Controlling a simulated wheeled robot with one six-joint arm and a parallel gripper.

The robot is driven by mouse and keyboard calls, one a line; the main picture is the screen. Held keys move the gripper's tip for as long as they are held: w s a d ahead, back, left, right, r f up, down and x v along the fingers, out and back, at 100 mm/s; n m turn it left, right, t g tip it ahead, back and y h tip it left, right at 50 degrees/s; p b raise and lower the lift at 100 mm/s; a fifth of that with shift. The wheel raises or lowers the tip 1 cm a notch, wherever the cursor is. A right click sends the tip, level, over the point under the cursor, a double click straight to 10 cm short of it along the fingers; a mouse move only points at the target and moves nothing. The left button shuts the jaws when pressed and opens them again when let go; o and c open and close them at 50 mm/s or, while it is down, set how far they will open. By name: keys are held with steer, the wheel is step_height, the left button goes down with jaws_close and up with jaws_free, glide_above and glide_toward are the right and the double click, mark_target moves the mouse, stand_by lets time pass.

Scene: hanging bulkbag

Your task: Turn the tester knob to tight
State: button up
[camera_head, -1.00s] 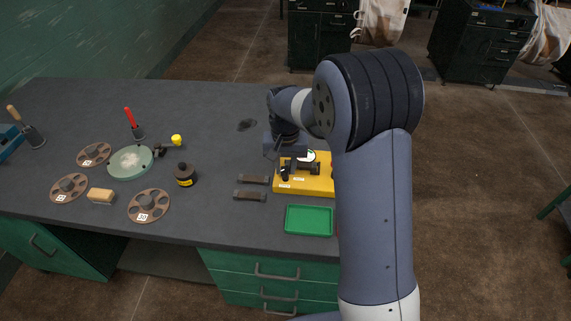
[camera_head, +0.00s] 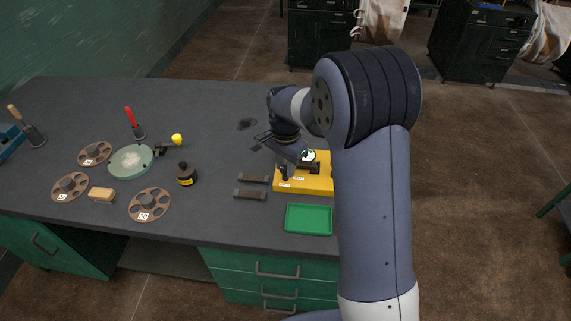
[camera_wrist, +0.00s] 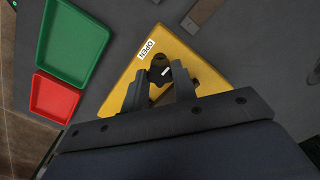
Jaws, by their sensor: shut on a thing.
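The yellow tester (camera_head: 315,186) lies on the grey bench beside my arm, partly hidden behind it. In the wrist view, the tester (camera_wrist: 205,72) has a white label reading OPEN (camera_wrist: 146,49) and a dark knob (camera_wrist: 164,72) with a short white mark. My gripper (camera_wrist: 159,69) is over the tester with a finger on each side of the knob, shut on it. The white mark points off to the side of the OPEN label, not at it. In the head view, my gripper (camera_head: 288,163) is tilted, and the knob cannot be made out.
A green tray (camera_head: 309,219) stands in front of the tester; a red tray (camera_wrist: 54,97) shows beside it in the wrist view. Two dark bars (camera_head: 250,194) lie left of the tester. Brown discs (camera_head: 149,204), a black bottle (camera_head: 186,174) and a wooden block (camera_head: 101,194) lie farther left.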

mark_target(286, 168)
stand_by(0.5)
steer(key=o, duration=1)
steer(key=shift+r, duration=0.1)
step_height(286, 168, up, 11)
steer(key=shift+f, duration=0.2)
step_height(286, 168, down, 11)
steer(key=shift+r, duration=0.1)
stand_by(0.5)
